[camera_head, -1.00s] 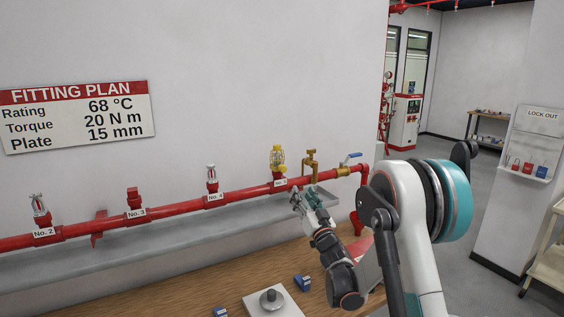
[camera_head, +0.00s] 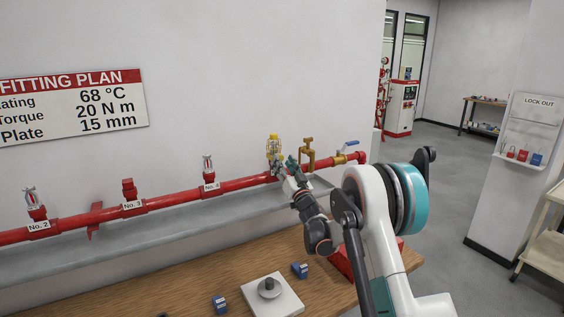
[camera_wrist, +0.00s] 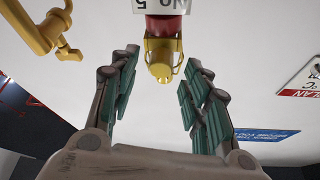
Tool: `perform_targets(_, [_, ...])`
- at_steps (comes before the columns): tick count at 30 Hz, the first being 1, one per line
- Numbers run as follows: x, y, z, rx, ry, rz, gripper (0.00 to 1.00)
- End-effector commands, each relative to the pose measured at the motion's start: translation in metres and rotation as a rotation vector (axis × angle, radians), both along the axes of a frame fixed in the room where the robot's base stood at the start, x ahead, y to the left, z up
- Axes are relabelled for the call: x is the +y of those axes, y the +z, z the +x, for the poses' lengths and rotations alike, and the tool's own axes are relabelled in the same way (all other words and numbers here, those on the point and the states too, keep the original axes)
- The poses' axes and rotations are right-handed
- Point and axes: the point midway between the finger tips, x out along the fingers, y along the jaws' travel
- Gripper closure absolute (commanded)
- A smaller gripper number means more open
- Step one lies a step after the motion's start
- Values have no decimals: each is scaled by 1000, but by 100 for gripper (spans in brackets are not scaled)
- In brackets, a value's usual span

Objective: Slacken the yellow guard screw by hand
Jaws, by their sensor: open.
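The yellow guard (camera_head: 274,150) stands on the red pipe (camera_head: 236,184) at the No. 5 outlet. In the wrist view the yellow guard (camera_wrist: 163,58) hangs below the red fitting and its "No 5" tag (camera_wrist: 160,5). My gripper (camera_head: 286,168) is close to the guard, just to its right and low in the head view. In the wrist view its teal-padded fingers (camera_wrist: 160,88) are spread wide, with the guard's end near the space between their tips. Nothing is gripped. The guard screw itself is too small to make out.
A brass valve (camera_head: 308,152) stands right of the guard, and shows upper left in the wrist view (camera_wrist: 40,35). A blue-handled valve (camera_head: 346,151) is further right. A grey trough (camera_head: 130,236) runs below the pipe. The wooden bench (camera_head: 190,283) holds a white plate (camera_head: 285,298) and small blue boxes.

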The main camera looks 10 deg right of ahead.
Motion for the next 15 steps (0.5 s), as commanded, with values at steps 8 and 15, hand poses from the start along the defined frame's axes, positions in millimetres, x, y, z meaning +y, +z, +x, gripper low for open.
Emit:
perform_targets(8, [4,7,18,1,0,0,57])
perform_targets(15, [4,7,18,0,0,0,57])
